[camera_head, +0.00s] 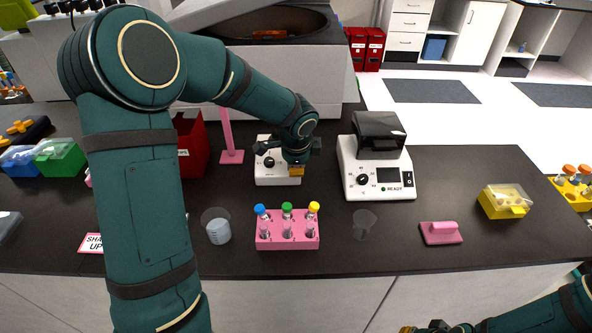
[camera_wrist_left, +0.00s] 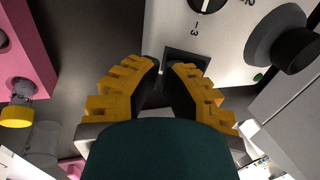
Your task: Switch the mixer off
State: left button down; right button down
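The mixer (camera_head: 270,172) is a small white box with dark knobs on its front, standing on the black bench in the head view. My left gripper (camera_head: 297,168) points down over its right front part and hides that area. In the left wrist view the mixer's white face (camera_wrist_left: 228,62) shows a dial and a black knob, with a dark square switch (camera_wrist_left: 187,58) just beyond the fingertips. The left fingers (camera_wrist_left: 165,72) are close together with a narrow gap between them and hold nothing; contact with the switch is unclear. My right gripper (camera_head: 430,328) shows only partly at the bottom edge.
A white device with a dark lid (camera_head: 378,182) stands right of the mixer. A pink rack (camera_head: 287,243) with coloured-cap tubes stands in front, between two clear cups. A pink stand (camera_head: 231,156) and red box (camera_head: 193,150) are to the left; a large centrifuge (camera_head: 290,75) is behind.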

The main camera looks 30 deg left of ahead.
pick_arm(q)
jog(key=shift+s+f+b, duration=0.2)
jog(key=shift+f+b, duration=0.4)
jog(key=shift+b, duration=0.35)
jog(key=shift+r, duration=0.15)
pick_arm(e)
jog(key=shift+s+f, duration=0.15)
jog(key=shift+f, duration=0.4)
jog(key=shift+s+f, duration=0.15)
jog(key=shift+f, duration=0.4)
pick_arm(q)
jog(key=shift+p, duration=0.3)
pick_arm(e)
jog(key=shift+r, duration=0.1)
pick_arm(q)
jog(key=shift+w+r+p, duration=0.2)
jog(key=shift+r+p, duration=0.35)
jog(key=shift+r, duration=0.25)
pick_arm(e)
jog(key=shift+r, duration=0.5)
